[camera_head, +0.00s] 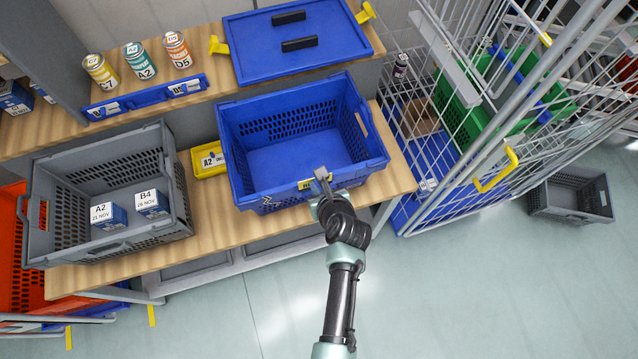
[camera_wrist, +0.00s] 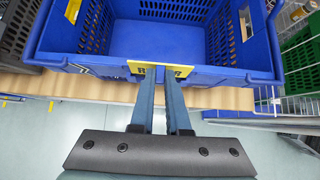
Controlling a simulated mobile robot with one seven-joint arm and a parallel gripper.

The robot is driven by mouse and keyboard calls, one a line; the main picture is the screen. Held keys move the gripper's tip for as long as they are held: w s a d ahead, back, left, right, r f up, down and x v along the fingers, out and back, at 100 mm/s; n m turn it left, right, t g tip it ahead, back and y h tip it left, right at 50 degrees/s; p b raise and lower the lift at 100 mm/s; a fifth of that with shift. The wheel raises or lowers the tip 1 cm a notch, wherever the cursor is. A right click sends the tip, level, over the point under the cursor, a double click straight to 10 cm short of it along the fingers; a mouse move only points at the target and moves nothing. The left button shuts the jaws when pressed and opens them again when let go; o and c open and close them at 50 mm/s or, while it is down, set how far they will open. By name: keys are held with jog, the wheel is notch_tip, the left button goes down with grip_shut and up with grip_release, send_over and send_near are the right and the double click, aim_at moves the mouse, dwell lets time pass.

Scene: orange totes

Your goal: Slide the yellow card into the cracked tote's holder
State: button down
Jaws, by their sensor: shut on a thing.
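The blue tote (camera_head: 232,165) stands on the wooden bench, open and empty, and its front wall also shows in the wrist view (camera_wrist: 215,77). A pale jagged mark (camera_head: 266,201), looking like a crack, is on its front wall left of my gripper. My gripper (camera_head: 323,181) is at the tote's front rim, shut on the yellow card (camera_head: 306,184). In the wrist view the card (camera_wrist: 143,68) lies across the fingertips, against or just before the front wall, with dark lettering partly covered. The holder is hidden or too small to tell, so I cannot see whether the card is in it.
A grey tote (camera_head: 60,168) with two blue boxes marked A2 and B4 stands left. A small yellow bin (camera_head: 208,163) sits between the totes. Behind are a shelf with cans and a blue lid (camera_head: 345,60). A wire cage (camera_head: 445,190) stands close on the right.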

jog(key=shift+f+b, duration=0.95)
jog(key=shift+f, duration=0.6)
jog(key=c, duration=0.8)
grip_release()
jog(key=v, duration=1.3)
